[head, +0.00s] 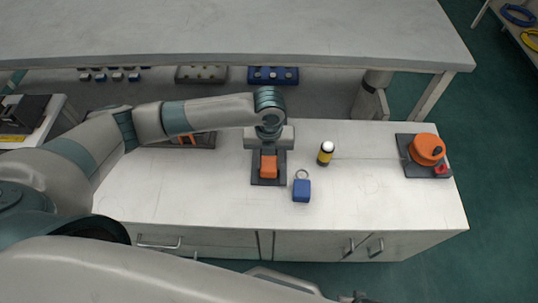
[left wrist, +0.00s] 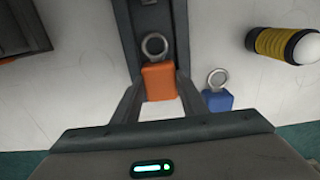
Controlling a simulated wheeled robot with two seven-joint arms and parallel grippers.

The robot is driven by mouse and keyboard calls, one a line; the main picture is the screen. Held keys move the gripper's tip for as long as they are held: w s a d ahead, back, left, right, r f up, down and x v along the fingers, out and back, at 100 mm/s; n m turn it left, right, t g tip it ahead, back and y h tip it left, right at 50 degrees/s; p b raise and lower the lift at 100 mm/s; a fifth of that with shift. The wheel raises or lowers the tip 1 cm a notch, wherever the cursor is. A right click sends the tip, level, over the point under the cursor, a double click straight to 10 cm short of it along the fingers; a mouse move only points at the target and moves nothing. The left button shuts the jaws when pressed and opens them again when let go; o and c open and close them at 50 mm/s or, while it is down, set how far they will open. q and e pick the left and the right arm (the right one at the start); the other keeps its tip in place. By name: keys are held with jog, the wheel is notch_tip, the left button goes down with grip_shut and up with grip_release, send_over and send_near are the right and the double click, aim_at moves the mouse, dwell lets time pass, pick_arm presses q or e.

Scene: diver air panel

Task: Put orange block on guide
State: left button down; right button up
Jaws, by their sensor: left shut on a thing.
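The orange block (head: 268,167) appears over the dark guide (head: 256,180) on the white cabinet top. In the left wrist view the orange block (left wrist: 158,82) has a metal ring (left wrist: 154,46) at its far end, over the dark guide strip (left wrist: 148,14). My left gripper (head: 268,153) points down here, and its fingers (left wrist: 158,92) are shut on the block's sides. I cannot tell whether the block touches the guide. My right gripper does not show.
A blue block (head: 301,191) with a ring stands just right of the guide. A yellow-black cylinder with a white top (head: 325,153) stands behind it. An orange round device (head: 426,149) sits on a dark plate at the right. The cabinet top between is clear.

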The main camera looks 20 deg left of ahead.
aim_at(269, 163)
pick_arm(q)
jog(key=shift+w+f, duration=0.1)
jog(key=shift+f, duration=0.15)
jog(key=c, duration=1.1)
grip_release()
jog(key=shift+f, duration=0.2)
jog(key=shift+r, duration=0.1)
notch_tip(269, 163, up, 12)
jog(key=shift+r, duration=0.1)
